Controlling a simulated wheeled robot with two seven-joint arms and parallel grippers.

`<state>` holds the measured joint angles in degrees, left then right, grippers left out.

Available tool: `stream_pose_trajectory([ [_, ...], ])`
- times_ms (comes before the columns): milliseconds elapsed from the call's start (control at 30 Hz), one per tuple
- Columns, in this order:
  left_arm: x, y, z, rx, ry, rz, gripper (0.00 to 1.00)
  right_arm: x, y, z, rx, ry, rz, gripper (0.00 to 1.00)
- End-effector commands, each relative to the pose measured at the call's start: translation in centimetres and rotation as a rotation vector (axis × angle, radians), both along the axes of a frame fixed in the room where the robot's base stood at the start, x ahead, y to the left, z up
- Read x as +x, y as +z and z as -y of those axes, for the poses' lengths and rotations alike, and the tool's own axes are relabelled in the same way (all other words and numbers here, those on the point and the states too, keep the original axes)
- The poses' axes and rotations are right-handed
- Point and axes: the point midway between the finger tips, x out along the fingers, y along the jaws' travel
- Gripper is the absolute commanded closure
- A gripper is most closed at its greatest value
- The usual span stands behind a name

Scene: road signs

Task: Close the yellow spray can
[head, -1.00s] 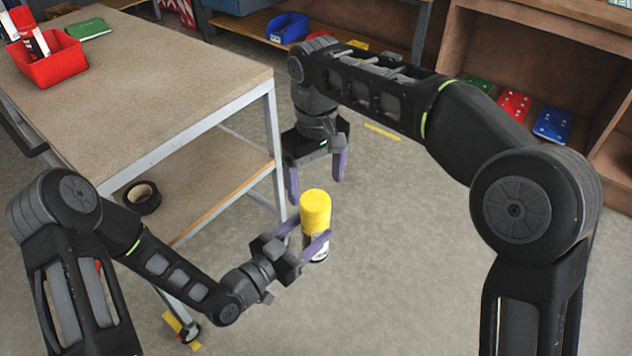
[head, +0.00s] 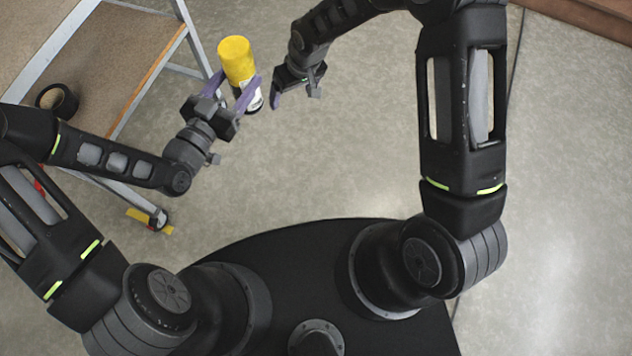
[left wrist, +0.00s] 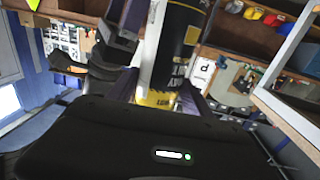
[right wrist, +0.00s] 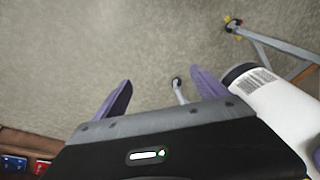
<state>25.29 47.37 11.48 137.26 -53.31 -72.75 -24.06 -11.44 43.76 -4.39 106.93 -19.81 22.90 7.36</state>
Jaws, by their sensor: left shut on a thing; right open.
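The yellow spray can (head: 237,62) is held off the floor in the head view, tilted slightly, its wide yellow top uppermost and a black and white label below. I cannot tell whether a separate cap is seated on it. My left gripper (head: 233,88) is shut around its lower part. The can's dark body also shows in the left wrist view (left wrist: 168,58), between the fingers. My right gripper (head: 293,92) is open and empty, just right of the can. In the right wrist view the can's white barcode label (right wrist: 262,92) is beside the right finger, partly hidden by the gripper body.
A bench (head: 160,62) with a lower shelf stands at the left, close to the can. A roll of black tape (head: 57,100) lies on that shelf. The grey floor (head: 340,150) right of the can is clear. A wooden shelf edge (head: 590,15) is at the top right.

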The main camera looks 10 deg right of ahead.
Motion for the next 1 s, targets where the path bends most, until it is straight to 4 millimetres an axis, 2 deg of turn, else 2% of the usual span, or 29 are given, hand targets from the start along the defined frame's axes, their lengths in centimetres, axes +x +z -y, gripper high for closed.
stream_pose_trajectory([
  [33, 0.0, 0.1, 0.0, -0.001, 0.0, 0.003, 1.0, -3.9, -3.5, 0.0, 0.052, -0.041, -0.056, 0.17],
  [100, 0.0, 0.1, 0.0, -0.001, 0.0, 0.003, 1.0, -8.7, -6.9, -0.2, 0.121, -0.112, -0.105, 0.17],
  [133, 0.0, 0.1, 0.0, -0.001, 0.0, 0.003, 1.0, -10.7, -7.9, -0.3, 0.145, -0.143, -0.123, 0.17],
  [200, 0.0, 0.1, 0.0, -0.001, 0.0, 0.003, 1.0, -14.9, -9.8, -0.3, 0.185, -0.219, -0.157, 0.17],
  [300, 0.0, 0.1, 0.0, -0.001, 0.0, 0.003, 1.0, -19.8, -11.1, -0.3, 0.216, -0.311, -0.191, 0.17],
  [400, 0.0, 0.1, 0.0, -0.001, 0.0, 0.003, 1.0, -23.0, -11.5, -0.2, 0.226, -0.373, -0.211, 0.17],
  [500, 0.0, 0.1, 0.0, -0.001, 0.0, 0.003, 1.0, -24.6, -11.6, -0.1, 0.228, -0.406, -0.22, 0.17],
  [567, 0.0, 0.1, 0.0, -0.001, 0.0, 0.003, 1.0, -25.0, -11.6, 0.0, 0.228, -0.415, -0.219, 0.17],
  [1000, 0.0, 0.2, 0.0, -0.002, -0.001, 0.004, 1.0, -25.0, -11.6, 0.0, 0.227, -0.415, -0.219, 0.17],
])
